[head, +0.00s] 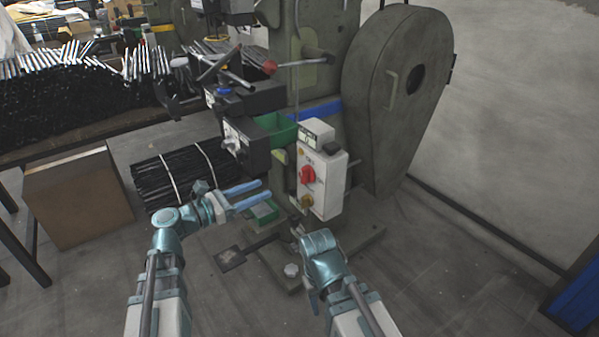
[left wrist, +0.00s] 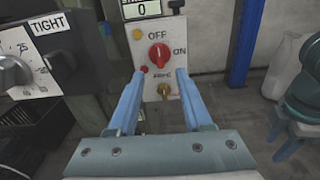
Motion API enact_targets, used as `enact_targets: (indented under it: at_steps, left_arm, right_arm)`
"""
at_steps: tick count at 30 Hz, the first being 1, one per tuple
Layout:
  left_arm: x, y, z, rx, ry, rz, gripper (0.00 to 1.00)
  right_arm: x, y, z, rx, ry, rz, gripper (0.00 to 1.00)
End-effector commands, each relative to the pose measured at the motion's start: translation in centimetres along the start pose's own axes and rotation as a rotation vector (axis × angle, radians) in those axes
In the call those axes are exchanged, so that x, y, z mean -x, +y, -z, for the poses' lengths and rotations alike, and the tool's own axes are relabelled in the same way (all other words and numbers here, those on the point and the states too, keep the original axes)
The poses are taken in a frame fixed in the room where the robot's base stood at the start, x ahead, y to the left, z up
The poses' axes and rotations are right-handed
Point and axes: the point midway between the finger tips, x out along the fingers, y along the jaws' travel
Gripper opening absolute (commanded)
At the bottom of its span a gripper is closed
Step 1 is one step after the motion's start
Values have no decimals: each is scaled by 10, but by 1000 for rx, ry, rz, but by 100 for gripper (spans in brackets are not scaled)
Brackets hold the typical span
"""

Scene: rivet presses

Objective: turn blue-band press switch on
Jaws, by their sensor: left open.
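The press with the blue band (head: 318,111) stands in the middle of the head view. Its white switch box (head: 325,190) faces left and carries a red rotary switch (head: 308,174). In the left wrist view the red switch (left wrist: 158,54) sits between the words OFF and ON; its exact setting is hard to tell. My left gripper (head: 264,189) is open and empty, left of the box and apart from it. Its blue fingers (left wrist: 160,74) point toward the box, with the switch just above the fingertips. My right gripper (head: 297,233) is low, below the box, and mostly hidden by its own wrist.
A yellow button (left wrist: 137,34), a small red button (left wrist: 143,69) and a brass-coloured part (left wrist: 164,90) surround the switch. A black unit marked TIGHT (left wrist: 47,23) stands at the left. A bundle of black rods (head: 180,172) lies behind my left arm.

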Motion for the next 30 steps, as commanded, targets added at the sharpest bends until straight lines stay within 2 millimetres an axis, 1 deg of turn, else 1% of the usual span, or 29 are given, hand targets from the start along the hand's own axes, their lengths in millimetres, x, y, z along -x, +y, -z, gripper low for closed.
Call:
enact_targets:
  at_steps: [5,8,10,14,18,24,27,30]
  left_arm:
    - [1,3,-5,32,-22,-8,50]
    - [-4,3,-4,30,-21,-6,50]
    - [-12,3,-4,29,-20,-4,50]
    - [-36,3,-5,28,-20,-2,50]
    - [-66,3,-5,27,-19,-1,50]
    - [-103,4,-6,27,-19,-3,50]
    - [-117,3,-6,27,-19,-3,50]
    - [-127,4,-6,27,-19,-4,50]
  right_arm:
    - [0,0,0,0,0,0,50]
    - [0,0,0,0,0,0,50]
    - [0,0,0,0,0,0,50]
    - [0,0,0,0,0,0,50]
    - [0,0,0,0,0,0,50]
    - [0,0,0,0,0,0,50]
    - [0,0,0,0,0,0,50]
    - [0,0,0,0,0,0,50]
